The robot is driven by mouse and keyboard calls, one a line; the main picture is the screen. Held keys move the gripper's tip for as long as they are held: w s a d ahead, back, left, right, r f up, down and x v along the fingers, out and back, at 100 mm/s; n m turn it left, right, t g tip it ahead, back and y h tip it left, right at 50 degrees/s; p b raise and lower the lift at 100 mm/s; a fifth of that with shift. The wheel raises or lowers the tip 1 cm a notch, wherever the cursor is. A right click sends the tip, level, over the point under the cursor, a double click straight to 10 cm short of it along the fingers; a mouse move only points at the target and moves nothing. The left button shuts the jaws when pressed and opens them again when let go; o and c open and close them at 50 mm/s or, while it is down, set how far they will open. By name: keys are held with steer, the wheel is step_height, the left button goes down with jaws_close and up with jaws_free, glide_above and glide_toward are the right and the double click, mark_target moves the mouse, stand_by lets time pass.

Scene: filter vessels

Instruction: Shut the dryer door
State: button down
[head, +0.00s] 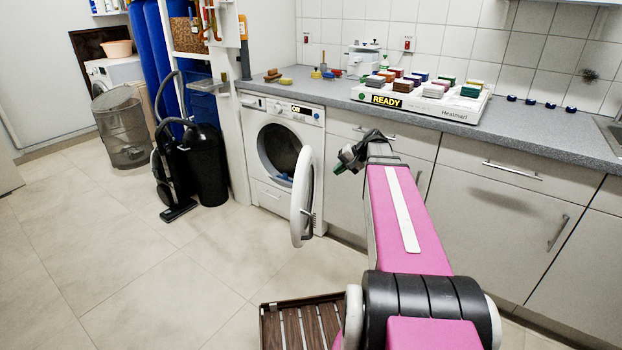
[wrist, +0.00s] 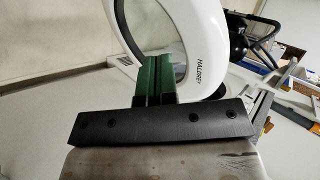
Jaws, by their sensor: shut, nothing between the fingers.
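The white dryer (head: 283,150) stands under the left end of the counter. Its round white door (head: 301,200) is wide open, swung out toward me, and the dark drum opening shows. My gripper (head: 342,166) is to the right of the door, at about the height of its upper edge, with a gap between them in the head view. In the wrist view the green fingers (wrist: 153,78) are shut and empty. The door's white rim (wrist: 208,55) and glass lie just beyond them there; I cannot tell whether they touch.
A grey counter (head: 520,133) with a Heatmat tray (head: 430,104) of coloured blocks runs above cabinets (head: 495,215). A slatted wooden crate (head: 300,322) lies on the floor in front. A black vacuum cleaner (head: 172,175) and bin (head: 208,165) stand left. The floor left of the door is clear.

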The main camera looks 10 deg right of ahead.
steer(key=w+r, duration=0.1)
steer(key=r, duration=0.1)
glide_toward(305, 181)
steer(key=x, duration=0.5)
steer(key=shift+s+a+f, duration=0.1)
steer(key=shift+s+f, duration=0.15)
steer(key=shift+f, duration=0.3)
steer(key=shift+w+a, duration=0.2)
steer(key=shift+a, duration=0.25)
